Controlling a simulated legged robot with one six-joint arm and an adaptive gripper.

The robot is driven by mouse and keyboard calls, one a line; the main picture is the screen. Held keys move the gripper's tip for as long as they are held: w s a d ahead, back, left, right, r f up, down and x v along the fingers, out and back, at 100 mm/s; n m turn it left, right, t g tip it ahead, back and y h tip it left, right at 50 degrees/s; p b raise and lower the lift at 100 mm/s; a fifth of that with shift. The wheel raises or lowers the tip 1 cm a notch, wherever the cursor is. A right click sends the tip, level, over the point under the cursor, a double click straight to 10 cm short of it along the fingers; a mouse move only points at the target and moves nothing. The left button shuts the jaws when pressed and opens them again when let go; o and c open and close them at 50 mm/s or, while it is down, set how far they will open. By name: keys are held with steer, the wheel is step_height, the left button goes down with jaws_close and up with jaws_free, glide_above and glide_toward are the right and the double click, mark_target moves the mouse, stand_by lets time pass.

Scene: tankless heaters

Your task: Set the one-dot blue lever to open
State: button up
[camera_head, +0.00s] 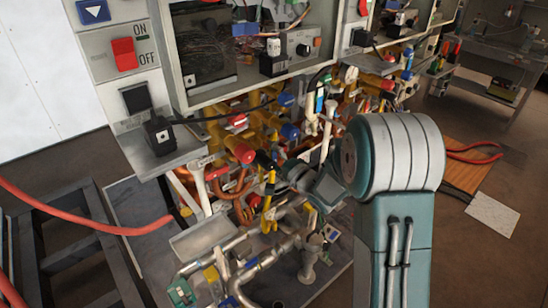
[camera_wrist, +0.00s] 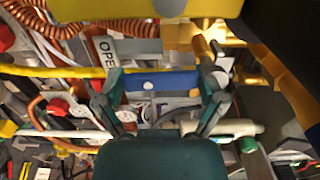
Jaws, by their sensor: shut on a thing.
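The blue lever (camera_wrist: 175,80) lies crosswise in the middle of the wrist view, with one pale dot (camera_wrist: 148,86) on its face. My gripper (camera_wrist: 160,78) has one finger at each end of the visible blue part and is shut on it. A grey plate marked "OPE…" (camera_wrist: 106,46) sits just beyond the lever at upper left; the rest of its word is not readable. In the head view my gripper (camera_head: 277,168) is down among the pipes below the panel, and I cannot make out the held lever there.
A yellow bar or hose (camera_wrist: 60,72) runs beside the lever. Brass and copper pipes crowd around, with red-capped valves (camera_head: 240,150) close by. Grey pipework (camera_head: 245,240) stands in front. A red hose (camera_head: 90,224) crosses the left side.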

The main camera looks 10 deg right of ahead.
steer(key=shift+d, duration=0.1)
steer(key=o, duration=1)
steer(key=shift+w+f, duration=0.1)
steer(key=shift+w, duration=0.05)
steer(key=v, duration=1.2)
